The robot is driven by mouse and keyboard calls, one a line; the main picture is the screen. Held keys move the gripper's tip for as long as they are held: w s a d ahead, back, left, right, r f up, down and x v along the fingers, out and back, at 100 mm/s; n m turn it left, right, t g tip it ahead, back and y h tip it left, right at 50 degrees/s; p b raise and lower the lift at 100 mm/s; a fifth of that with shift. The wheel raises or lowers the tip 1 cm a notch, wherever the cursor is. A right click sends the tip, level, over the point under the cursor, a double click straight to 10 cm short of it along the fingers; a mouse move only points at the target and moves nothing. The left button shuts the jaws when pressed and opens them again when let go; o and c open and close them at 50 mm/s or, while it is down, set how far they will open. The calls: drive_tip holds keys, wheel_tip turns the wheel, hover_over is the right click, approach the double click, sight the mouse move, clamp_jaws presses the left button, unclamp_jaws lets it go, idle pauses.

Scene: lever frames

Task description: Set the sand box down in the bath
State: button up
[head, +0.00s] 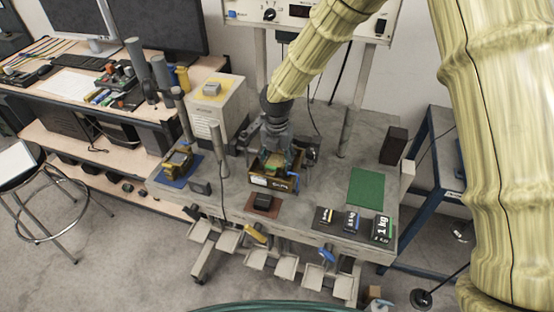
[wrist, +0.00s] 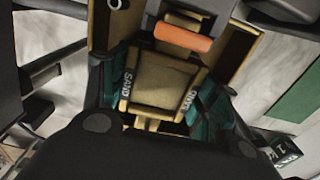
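The bath (head: 262,181) is a dark open box with brown-yellow walls on the grey bench. In the head view my gripper (head: 277,150) points down into or just over the bath. The bath's walls (wrist: 238,52) flank the sand box in the wrist view. Whether the sand box touches the bath floor is hidden.
An orange bar (wrist: 183,38) lies beside the sand box in the wrist view. On the bench (head: 225,195) are a green mat (head: 366,187), black weights (head: 382,227), a dark block on a red mat (head: 263,202), a dark upright box (head: 394,145) and grey posts (head: 347,132).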

drive_tip(key=o, duration=0.5)
wheel_tip(320, 180, up, 12)
drive_tip(key=shift+r, duration=0.1)
idle(0.5)
idle(0.5)
